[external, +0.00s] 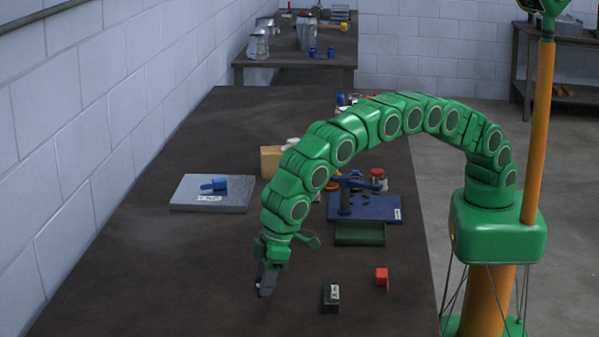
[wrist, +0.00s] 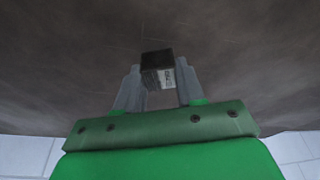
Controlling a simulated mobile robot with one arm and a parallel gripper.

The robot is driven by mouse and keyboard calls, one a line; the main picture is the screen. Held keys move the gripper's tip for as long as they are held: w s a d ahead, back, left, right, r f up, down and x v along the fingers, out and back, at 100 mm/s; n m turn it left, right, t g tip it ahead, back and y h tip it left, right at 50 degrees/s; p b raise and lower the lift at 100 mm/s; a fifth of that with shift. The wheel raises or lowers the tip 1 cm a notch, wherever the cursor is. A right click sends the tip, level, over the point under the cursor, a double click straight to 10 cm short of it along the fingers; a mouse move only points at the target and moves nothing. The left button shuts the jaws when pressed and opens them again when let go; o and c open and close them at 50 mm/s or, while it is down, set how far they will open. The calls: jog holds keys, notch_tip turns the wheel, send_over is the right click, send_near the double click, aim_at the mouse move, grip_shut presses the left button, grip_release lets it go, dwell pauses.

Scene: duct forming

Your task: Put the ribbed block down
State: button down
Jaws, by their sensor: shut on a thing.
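My gripper (external: 265,289) points down low over the front of the dark table, left of a small dark block. In the wrist view its two grey fingers (wrist: 158,78) stand on either side of a dark block (wrist: 156,61) with a whitish marked label, and are shut on it. I take this for the ribbed block, but ribs cannot be made out. In the external view the fingers mostly hide it. Whether it touches the table (external: 190,290) cannot be told.
A dark block with a pale label (external: 331,296) and a red piece (external: 382,277) lie to the right. A grey plate (external: 185,197) bears a blue piece (external: 214,185). A green tray (external: 360,233) and blue fixture base (external: 377,208) stand farther back. The front left table is clear.

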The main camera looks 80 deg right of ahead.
jog(key=shift+w+a+f, duration=0.25)
jog(key=shift+f, duration=1.5)
jog(key=shift+f, duration=0.1)
jog(key=c, duration=0.7)
grip_release()
jog(key=v, duration=1.2)
jog(key=shift+d, duration=0.1)
